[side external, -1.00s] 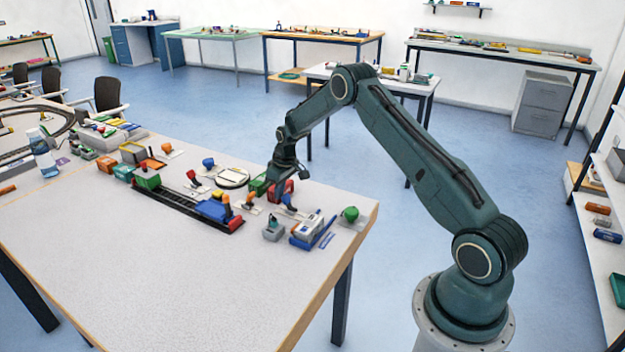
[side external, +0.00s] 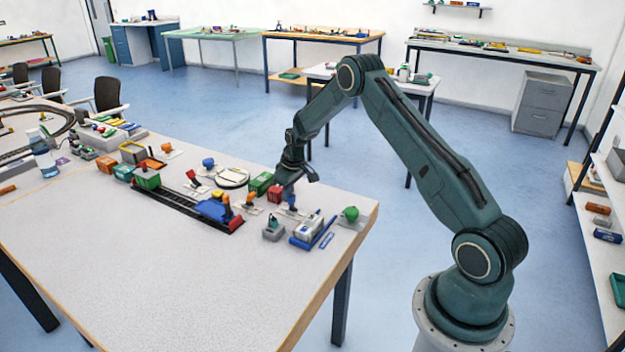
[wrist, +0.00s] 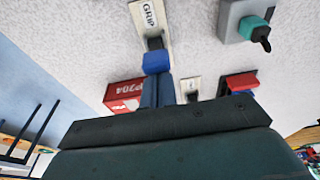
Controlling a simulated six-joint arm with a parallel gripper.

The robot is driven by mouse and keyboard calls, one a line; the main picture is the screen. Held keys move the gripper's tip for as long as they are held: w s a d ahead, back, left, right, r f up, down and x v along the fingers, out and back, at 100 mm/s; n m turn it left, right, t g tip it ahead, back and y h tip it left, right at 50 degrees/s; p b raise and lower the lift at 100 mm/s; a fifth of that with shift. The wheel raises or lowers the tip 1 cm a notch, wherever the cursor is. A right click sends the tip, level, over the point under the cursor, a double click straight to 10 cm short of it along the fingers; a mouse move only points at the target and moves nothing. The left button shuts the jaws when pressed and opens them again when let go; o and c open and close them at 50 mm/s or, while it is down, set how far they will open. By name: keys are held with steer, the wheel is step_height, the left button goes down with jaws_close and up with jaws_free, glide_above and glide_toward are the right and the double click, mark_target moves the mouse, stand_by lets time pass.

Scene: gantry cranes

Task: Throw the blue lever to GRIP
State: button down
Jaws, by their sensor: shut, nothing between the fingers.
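The blue lever (wrist: 157,62) shows its knob in the wrist view, on a white plate marked GRIP (wrist: 149,15). The label lies beyond the knob, and the lower part of the plate is hidden behind my fingers. My gripper (wrist: 158,78) is shut and empty, its tips right at the near side of the blue knob. I cannot tell whether they touch it. In the side view my gripper (side external: 291,206) points down at the lever plate near the table's right end. The lever blends with the fingers there, so its tilt is unclear.
A red container (side external: 274,193) stands left of my gripper. A grey box with a teal knob (side external: 273,229) and a blue-and-white model (side external: 309,231) stand in front. A green knob (side external: 351,214) is to the right. The table front (side external: 150,270) is clear.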

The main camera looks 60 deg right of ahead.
steer(key=shift+s, duration=0.3)
steer(key=shift+w, duration=0.35)
steer(key=shift+w, duration=0.25)
steer(key=shift+r, duration=0.1)
step_height(320, 180, up, 7)
stand_by(0.9)
stand_by(0.5)
